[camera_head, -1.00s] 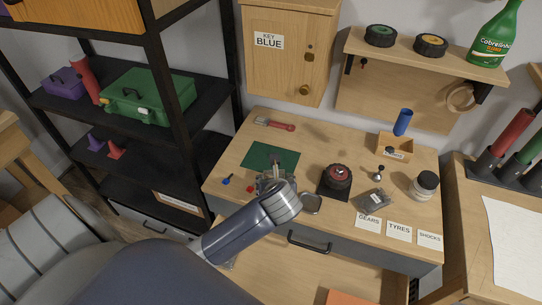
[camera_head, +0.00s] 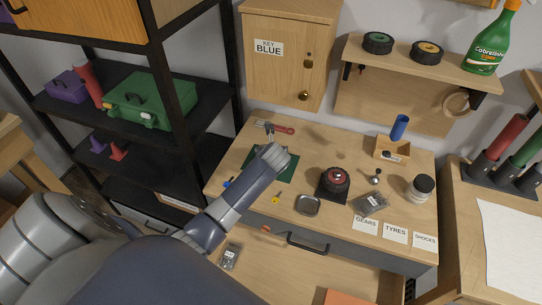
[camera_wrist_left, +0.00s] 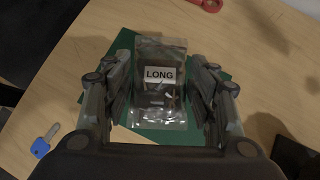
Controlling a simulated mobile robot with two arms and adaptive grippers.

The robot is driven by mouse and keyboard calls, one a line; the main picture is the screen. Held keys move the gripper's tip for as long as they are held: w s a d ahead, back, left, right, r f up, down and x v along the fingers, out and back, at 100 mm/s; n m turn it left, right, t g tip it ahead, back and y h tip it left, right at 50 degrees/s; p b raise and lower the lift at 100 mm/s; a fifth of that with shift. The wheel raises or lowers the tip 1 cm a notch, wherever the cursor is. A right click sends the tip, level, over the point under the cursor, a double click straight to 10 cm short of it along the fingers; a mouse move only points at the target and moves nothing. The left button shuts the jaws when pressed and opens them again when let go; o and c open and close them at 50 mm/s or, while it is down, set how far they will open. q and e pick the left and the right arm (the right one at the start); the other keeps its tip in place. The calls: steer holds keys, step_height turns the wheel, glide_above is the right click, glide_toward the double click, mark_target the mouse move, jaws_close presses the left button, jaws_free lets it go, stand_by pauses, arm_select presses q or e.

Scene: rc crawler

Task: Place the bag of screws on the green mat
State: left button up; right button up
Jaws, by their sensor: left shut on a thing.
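My left gripper (camera_wrist_left: 160,70) is shut on a clear bag (camera_wrist_left: 159,108) with dark contents and a white label reading LONG. The bag is between the two fingers in the left wrist view, over the green mat (camera_wrist_left: 212,136). I cannot tell whether it touches the mat. In the head view the mat (camera_head: 287,170) lies on the left of the workbench, partly covered by my left arm, and the bag is not clearly visible. My right gripper is not in view.
A blue key (camera_wrist_left: 42,147) lies left of the mat. A red-handled tool (camera_head: 283,129) lies behind it. A yellow key (camera_head: 276,199), a metal tray (camera_head: 307,205) and a black-red part (camera_head: 334,182) stand nearer right. Another bag (camera_head: 230,257) lies in the open drawer (camera_head: 275,273).

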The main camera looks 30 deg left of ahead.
arm_select(q)
steer(key=shift+f, duration=0.9)
steer(key=shift+f, duration=0.1)
steer(key=o, duration=1.1)
steer(key=shift+c, duration=0.2)
steer(key=shift+s+d+r, duration=0.15)
steer(key=shift+s+r, duration=0.1)
steer(key=shift+r, duration=0.1)
steer(key=v, duration=1.1)
steer(key=shift+s, duration=0.2)
